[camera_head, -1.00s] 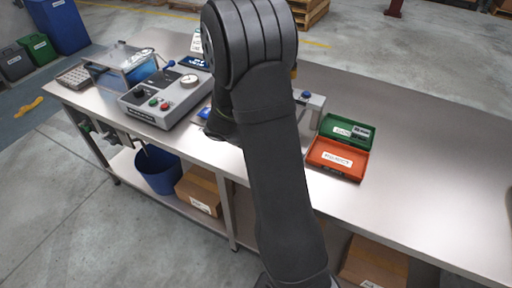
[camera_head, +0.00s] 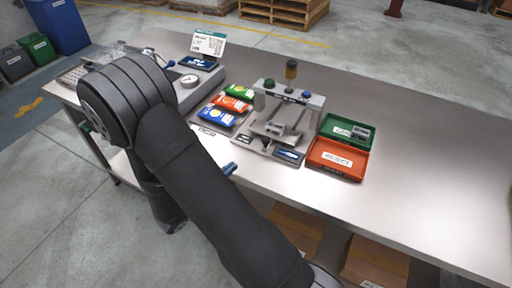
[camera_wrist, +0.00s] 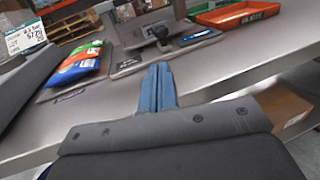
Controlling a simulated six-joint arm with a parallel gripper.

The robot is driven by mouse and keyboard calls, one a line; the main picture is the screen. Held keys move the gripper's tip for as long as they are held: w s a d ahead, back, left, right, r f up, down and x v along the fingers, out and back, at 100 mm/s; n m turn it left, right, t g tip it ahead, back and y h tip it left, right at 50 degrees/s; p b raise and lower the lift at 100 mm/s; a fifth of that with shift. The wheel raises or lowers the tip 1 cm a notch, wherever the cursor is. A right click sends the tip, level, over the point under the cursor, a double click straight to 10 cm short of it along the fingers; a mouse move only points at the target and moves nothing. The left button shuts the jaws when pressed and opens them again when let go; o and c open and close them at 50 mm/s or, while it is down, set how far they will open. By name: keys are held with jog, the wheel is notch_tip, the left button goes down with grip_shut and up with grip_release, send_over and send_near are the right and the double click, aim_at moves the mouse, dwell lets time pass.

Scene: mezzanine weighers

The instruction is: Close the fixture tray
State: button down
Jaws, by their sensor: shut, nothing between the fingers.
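The grey fixture (camera_head: 290,108) stands on the bench in the middle of the head view, with a green and a blue button on top and an amber-topped post behind. Its low tray (camera_head: 268,148) lies at its front near the bench edge, and appears to stick out toward me. The tray also shows in the wrist view (camera_wrist: 128,64), ahead of the fingers. My gripper (camera_wrist: 158,72) has its blue fingers together, with nothing between them. In the head view the blue fingertips (camera_head: 229,168) show at the bench's front edge, left of and nearer than the tray. They look apart from it.
Green, red and blue packets (camera_head: 230,104) lie left of the fixture. A green bin (camera_head: 343,130) and an orange reject bin (camera_head: 338,157) stand to its right. A gauge unit (camera_head: 190,84) is partly hidden behind my arm. The bench's right side is clear.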

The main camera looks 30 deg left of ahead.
aim_at(263, 142)
jog(key=x, duration=1.2)
jog(key=shift+w, duration=2)
